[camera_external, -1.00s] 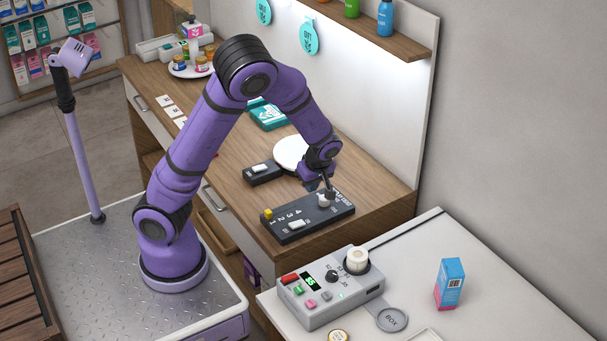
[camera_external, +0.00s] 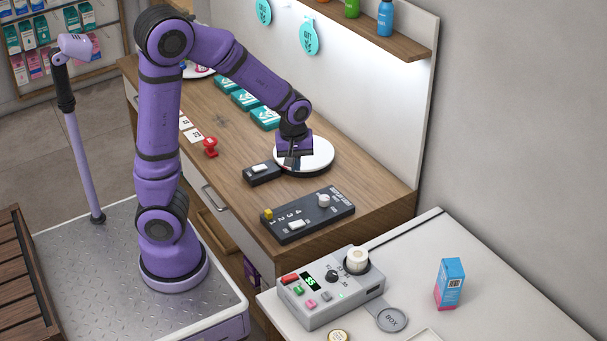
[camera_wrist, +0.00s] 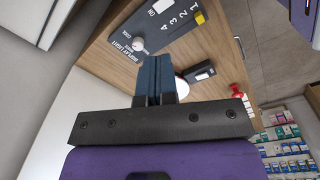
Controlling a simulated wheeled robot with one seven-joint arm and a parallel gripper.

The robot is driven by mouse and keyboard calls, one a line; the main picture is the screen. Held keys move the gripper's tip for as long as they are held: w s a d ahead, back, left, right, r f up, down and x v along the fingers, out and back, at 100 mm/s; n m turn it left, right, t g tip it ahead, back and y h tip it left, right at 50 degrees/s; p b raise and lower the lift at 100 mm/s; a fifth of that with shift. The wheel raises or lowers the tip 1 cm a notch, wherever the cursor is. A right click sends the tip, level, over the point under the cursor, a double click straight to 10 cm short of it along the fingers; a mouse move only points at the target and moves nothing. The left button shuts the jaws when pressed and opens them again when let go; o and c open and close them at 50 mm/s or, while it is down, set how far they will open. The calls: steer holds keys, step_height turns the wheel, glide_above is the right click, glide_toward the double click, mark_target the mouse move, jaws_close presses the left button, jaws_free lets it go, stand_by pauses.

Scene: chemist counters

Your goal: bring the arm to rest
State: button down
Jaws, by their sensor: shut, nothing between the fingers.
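My purple arm stands raised and bent over the wooden counter (camera_external: 240,205). My gripper (camera_external: 292,165) is above the round white plate (camera_external: 318,152), pointing down, with nothing held. In the wrist view my gripper's dark fingers (camera_wrist: 155,75) are together and empty. The dark control box with a white knob and numbers (camera_external: 330,211) lies in front of the gripper, apart from it. It also shows at the top of the wrist view (camera_wrist: 160,28).
A small black box with a white switch (camera_external: 262,172) sits beside the plate. A red stamp-like piece (camera_external: 210,147) and teal packs (camera_external: 264,117) lie farther back. A grey device (camera_external: 330,290) and a blue-pink carton (camera_external: 449,285) stand on the front counter. The wall (camera_external: 380,110) rises behind.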

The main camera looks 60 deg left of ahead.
steer(key=s+a+r+m+t, duration=0.1)
steer(key=s+r+m+t, duration=0.3)
steer(key=s+r+m, duration=0.8)
steer(key=s+r, duration=0.4)
steer(key=s, duration=0.1)
steer(key=shift+s+a+t, duration=0.25)
steer(key=shift+s+t, duration=0.15)
